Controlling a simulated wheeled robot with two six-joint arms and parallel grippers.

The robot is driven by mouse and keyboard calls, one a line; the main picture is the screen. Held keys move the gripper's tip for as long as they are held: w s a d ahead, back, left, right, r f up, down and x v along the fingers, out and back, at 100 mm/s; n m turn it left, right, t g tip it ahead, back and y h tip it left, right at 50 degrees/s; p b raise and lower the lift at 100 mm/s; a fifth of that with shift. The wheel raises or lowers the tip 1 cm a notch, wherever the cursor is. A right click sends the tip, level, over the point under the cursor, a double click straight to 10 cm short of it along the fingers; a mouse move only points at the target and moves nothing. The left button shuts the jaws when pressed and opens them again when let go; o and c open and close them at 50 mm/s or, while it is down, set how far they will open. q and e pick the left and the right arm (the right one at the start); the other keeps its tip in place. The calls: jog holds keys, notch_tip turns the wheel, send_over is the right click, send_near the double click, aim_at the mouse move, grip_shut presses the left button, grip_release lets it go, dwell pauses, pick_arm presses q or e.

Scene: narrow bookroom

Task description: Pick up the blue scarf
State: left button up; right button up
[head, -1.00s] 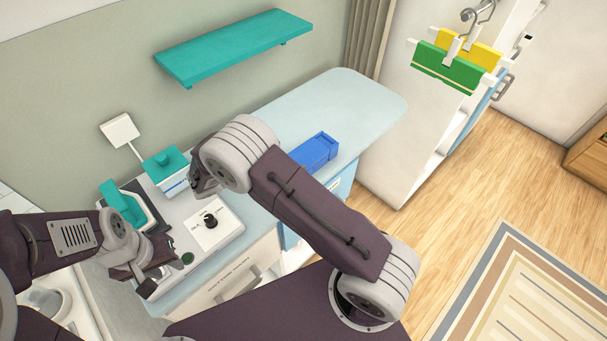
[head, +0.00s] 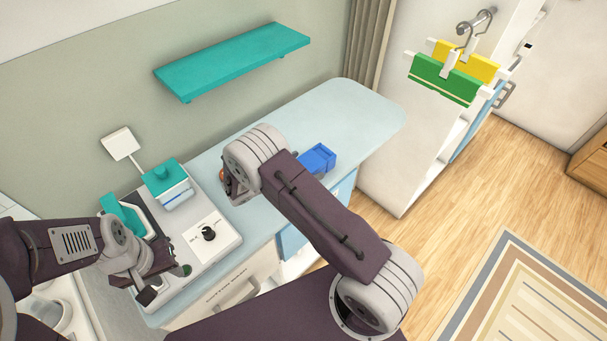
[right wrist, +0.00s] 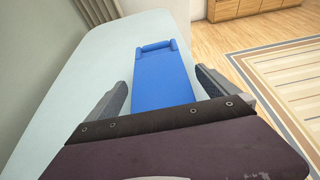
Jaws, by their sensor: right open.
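The blue scarf (head: 319,157) is a long blocky blue shape with a raised far end, lying on the pale counter. My forearm covers part of it in the head view. In the right wrist view the scarf (right wrist: 162,75) lies lengthwise between the jaws of my right gripper (right wrist: 160,80). That gripper is open, one finger on each side, with nothing held; I cannot tell its height over the counter. In the head view its fingers are hidden behind my arm. My left gripper (head: 166,284) is at the lower left, apparently empty with its fingers apart, away from the scarf.
The pale blue counter (head: 345,100) is clear beyond the scarf. A teal-lidded box (head: 165,178) and a white unit with a black knob (head: 209,233) stand to the left. A teal shelf (head: 235,60) is on the wall. Green and yellow cloths (head: 445,78) hang at the right.

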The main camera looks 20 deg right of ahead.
jog(key=shift+d+f, duration=0.1)
grip_shut()
jog(key=shift+r, duration=0.55)
notch_tip(320, 180, up, 3)
jog(key=shift+b, duration=0.35)
jog(key=w+d+r+b, duration=0.1)
jog(key=w+d+r, duration=0.2)
jog(key=d+r, duration=0.4)
jog(key=d, duration=0.4)
jog(key=shift+w, duration=0.3)
